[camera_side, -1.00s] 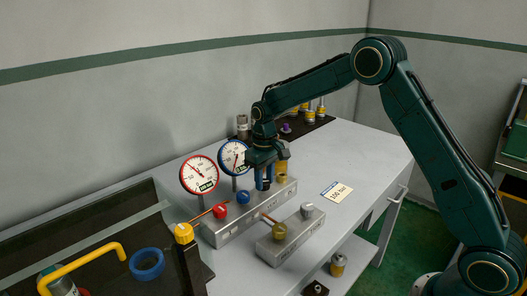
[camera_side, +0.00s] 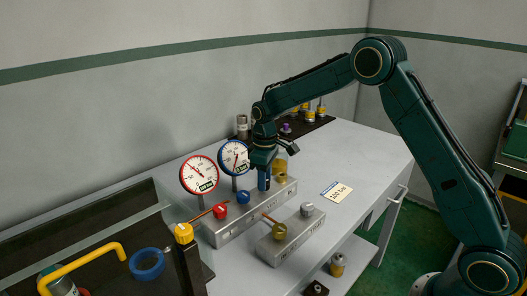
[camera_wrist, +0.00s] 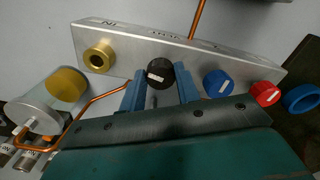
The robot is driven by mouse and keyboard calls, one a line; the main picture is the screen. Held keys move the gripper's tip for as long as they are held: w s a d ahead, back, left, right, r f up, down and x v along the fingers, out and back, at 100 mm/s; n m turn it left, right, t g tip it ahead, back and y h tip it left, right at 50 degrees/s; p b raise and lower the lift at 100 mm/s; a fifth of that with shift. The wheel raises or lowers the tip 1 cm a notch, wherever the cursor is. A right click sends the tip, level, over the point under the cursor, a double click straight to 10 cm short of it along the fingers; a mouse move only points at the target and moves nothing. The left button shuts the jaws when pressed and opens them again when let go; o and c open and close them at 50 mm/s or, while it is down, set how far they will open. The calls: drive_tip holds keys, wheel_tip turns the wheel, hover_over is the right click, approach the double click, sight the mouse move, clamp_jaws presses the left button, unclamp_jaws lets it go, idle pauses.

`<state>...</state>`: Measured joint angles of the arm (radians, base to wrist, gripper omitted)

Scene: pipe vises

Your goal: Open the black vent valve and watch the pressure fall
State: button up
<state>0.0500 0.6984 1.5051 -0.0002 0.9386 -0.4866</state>
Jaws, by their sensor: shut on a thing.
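The black vent valve knob (camera_wrist: 160,74) sits on the face of a silver manifold block (camera_wrist: 130,42) in the wrist view. My gripper (camera_wrist: 160,88) is shut on the knob, with one blue finger on each side of it. In the side view my gripper (camera_side: 265,183) reaches down to the far end of the block (camera_side: 225,232), and its fingers hide the knob. A red-rimmed gauge (camera_side: 199,176) and a blue-rimmed gauge (camera_side: 233,157) stand behind the block. Their needles are too small to read exactly.
A blue knob (camera_side: 243,197) and a red knob (camera_side: 220,211) sit beside the vent valve on the block. A smaller block (camera_side: 290,239) with a brass knob (camera_side: 280,231) stands in front. A white card (camera_side: 337,191) lies on the bench, with clear surface around it.

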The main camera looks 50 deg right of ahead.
drive_tip(key=o, duration=1)
drive_tip(key=shift+r, duration=0.1)
wheel_tip(320, 180, up, 14)
drive_tip(key=shift+f, duration=0.15)
idle(0.3)
